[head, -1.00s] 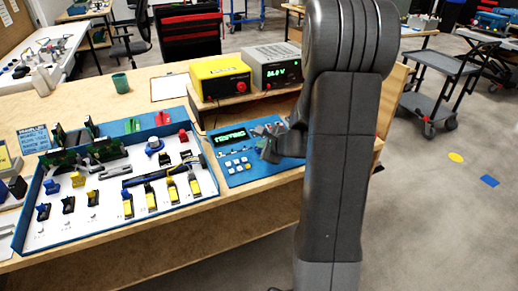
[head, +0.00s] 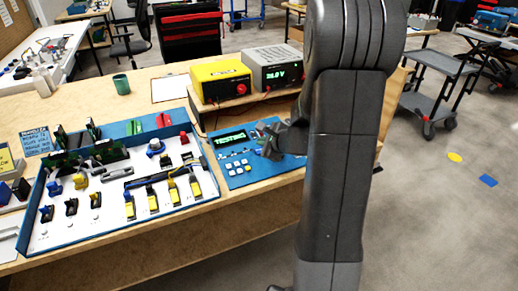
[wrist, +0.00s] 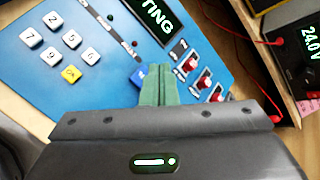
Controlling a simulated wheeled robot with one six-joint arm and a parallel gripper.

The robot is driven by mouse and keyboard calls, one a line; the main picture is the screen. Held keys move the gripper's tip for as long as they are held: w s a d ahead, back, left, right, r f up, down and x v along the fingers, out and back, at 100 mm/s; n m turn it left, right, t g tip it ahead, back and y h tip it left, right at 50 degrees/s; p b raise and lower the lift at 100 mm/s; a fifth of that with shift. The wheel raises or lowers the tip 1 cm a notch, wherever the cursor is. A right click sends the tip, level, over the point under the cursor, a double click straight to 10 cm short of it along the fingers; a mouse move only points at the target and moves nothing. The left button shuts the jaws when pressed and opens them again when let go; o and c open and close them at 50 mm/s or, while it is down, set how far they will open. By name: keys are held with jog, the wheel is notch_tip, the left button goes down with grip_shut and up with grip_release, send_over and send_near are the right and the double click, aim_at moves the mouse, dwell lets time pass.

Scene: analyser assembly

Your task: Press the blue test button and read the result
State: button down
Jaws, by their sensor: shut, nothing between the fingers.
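The blue panel (head: 238,174) lies on the wooden bench; its display (head: 231,138) reads TESTING in green. In the wrist view the end of that display (wrist: 158,14) shows "TING". The small blue button (wrist: 138,76) is partly hidden by my fingers. My gripper (wrist: 161,70) is shut with nothing in it. Its green fingertips are just right of the button in the wrist view; I cannot tell if they touch it. In the head view my gripper (head: 262,135) is over the right part of the panel, and the button is hidden.
White number keys (wrist: 52,54) and one yellow key (wrist: 71,74) lie left of my fingers. Red switches (wrist: 190,63) stand close on their right. The blue-edged parts tray (head: 110,235) is left of the panel. Yellow (head: 220,77) and grey (head: 273,68) supply boxes stand behind it.

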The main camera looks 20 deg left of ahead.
jog(key=r, duration=0.1)
jog(key=r+p, duration=0.2)
jog(key=r, duration=0.1)
jog(key=shift+s+d, duration=0.3)
jog(key=shift+f, duration=0.25)
notch_tip(320, 180, down, 2)
jog(key=shift+w+a+b, duration=0.15)
jog(key=shift+b, duration=0.6)
jog(key=shift+r+p, duration=0.4)
jog(key=shift+p, duration=0.85)
jog(key=r+p, duration=0.2)
jog(key=r, duration=0.1)
jog(key=d+r+p, duration=0.1)
jog(key=r, duration=0.1)
jog(key=shift+s+r+p, duration=0.15)
jog(key=shift+s+p, duration=0.25)
